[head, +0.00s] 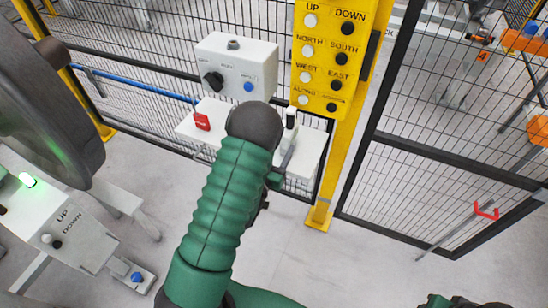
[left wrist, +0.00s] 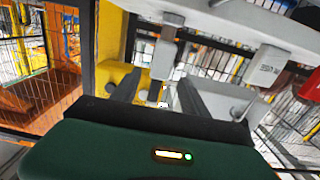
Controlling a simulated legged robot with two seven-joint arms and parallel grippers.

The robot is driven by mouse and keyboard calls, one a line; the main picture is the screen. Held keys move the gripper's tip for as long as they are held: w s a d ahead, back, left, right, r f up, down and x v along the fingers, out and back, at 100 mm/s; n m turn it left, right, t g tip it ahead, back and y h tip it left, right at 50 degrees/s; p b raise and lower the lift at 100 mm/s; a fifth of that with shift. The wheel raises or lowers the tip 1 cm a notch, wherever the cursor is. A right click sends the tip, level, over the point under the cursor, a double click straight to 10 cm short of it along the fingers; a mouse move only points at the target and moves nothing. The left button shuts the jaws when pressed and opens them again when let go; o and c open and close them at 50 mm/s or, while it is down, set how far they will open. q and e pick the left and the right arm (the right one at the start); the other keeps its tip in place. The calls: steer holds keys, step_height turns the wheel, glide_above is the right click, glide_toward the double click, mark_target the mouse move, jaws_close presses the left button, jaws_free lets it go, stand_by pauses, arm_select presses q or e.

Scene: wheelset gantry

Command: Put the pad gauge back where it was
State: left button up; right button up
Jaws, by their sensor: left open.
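My left arm reaches from the bottom of the head view to a white shelf (head: 311,150) at the fence. Its wrist hides most of my left gripper (head: 284,163). In the left wrist view the left gripper (left wrist: 157,95) is open, with its two dark fingers apart. A pale grey upright piece (left wrist: 164,60) shows between and beyond the fingers; I cannot tell whether they touch it. I cannot surely tell which thing is the pad gauge.
A white control box (head: 236,66) with a black knob and blue button stands behind the shelf. A red item (head: 202,122) sits on the shelf's left part. A yellow post (head: 341,150) with a button panel (head: 326,60) is close on the right. Bare floor lies right of the arm.

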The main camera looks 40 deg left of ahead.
arm_select(q)
steer(key=s+d+f+m+g+h+p, duration=0.1)
steer(key=s+d+f+m+g+h, duration=0.15)
steer(key=s+d+g, duration=0.7)
steer(key=s+d+r+g+h, duration=0.1)
steer(key=s+d+r+g, duration=0.1)
steer(key=s+d+g, duration=0.3)
steer(key=shift+s+d, duration=0.55)
steer(key=shift+s, duration=0.7)
steer(key=shift+h, duration=0.25)
steer(key=shift+c, duration=0.2)
